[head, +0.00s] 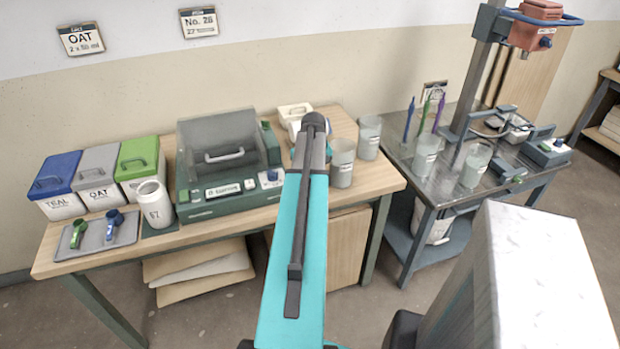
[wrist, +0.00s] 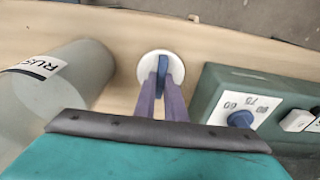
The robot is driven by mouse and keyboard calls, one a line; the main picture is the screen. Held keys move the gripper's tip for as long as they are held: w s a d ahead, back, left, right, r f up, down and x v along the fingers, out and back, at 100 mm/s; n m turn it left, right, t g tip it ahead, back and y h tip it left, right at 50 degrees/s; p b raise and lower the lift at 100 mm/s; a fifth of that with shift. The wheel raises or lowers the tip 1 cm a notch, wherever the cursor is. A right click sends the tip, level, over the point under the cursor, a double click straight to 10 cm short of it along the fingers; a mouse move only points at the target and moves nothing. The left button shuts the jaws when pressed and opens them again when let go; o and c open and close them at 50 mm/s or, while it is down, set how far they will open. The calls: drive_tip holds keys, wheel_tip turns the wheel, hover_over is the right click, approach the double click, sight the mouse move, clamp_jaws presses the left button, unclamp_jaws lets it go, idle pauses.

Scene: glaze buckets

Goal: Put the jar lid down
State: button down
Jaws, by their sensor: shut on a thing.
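The jar lid (wrist: 146,66) is a white disc with a blue grip on top, in the wrist view. My gripper (wrist: 162,78), with two purple fingers, is shut on the blue grip. The lid is over bare wooden tabletop, between a clear bucket and a green machine. I cannot tell whether it touches the wood. In the head view my own teal arm hides the gripper and lid. A white jar marked 67 (head: 156,207) stands left of the machine.
The green machine (head: 222,195) and its blue dial (wrist: 240,119) are beside the lid. The clear bucket (wrist: 60,85) is on its other side; clear buckets (head: 342,165) show right of my arm. Lidded bins (head: 95,160) and a grey tray (head: 95,243) are at the left.

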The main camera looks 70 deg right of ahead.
drive_tip(key=shift+f, duration=0.15)
drive_tip(key=c, duration=1.8)
unclamp_jaws()
drive_tip(key=shift+s+a+r+b, duration=0.2)
drive_tip(key=shift+r+b, duration=0.1)
drive_tip(key=shift+r, duration=1.75)
drive_tip(key=shift+s+a+r+b, duration=0.15)
drive_tip(key=shift+a+r+b, duration=0.1)
drive_tip(key=shift+r, duration=1.75)
drive_tip(key=shift+s+a+r+b, duration=0.2)
drive_tip(key=shift+r+b, duration=0.1)
drive_tip(key=shift+r, duration=1.75)
drive_tip(key=shift+s, duration=0.1)
